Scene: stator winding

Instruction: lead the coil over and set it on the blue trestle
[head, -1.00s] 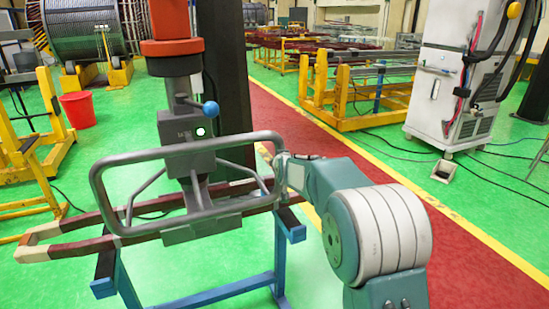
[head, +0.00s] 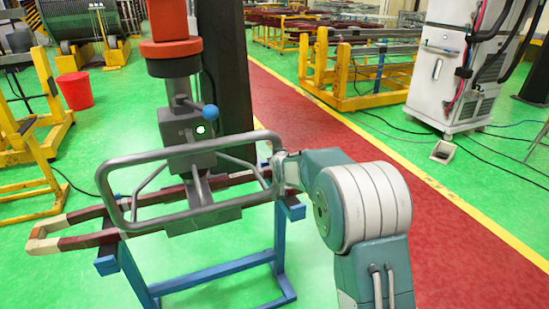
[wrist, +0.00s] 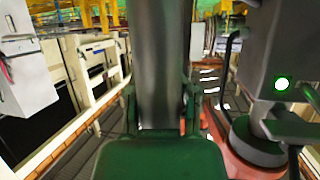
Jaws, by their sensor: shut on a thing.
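The coil (head: 80,241) is a long dark red loop with a beige end at the left. My gripper (head: 279,172) is shut on the right side of the tool's grey tubular handle (head: 190,150). In the wrist view the handle (wrist: 163,60) runs up between the green fingers of my gripper (wrist: 160,115), and the tool body (wrist: 275,70) is at the right.
A dark column (head: 228,80) stands behind the tool. A red bucket (head: 75,90) and yellow frames (head: 35,150) are at the left. A white cabinet (head: 450,75) stands at the back right with cables on the floor. A red walkway (head: 340,150) runs past on the right.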

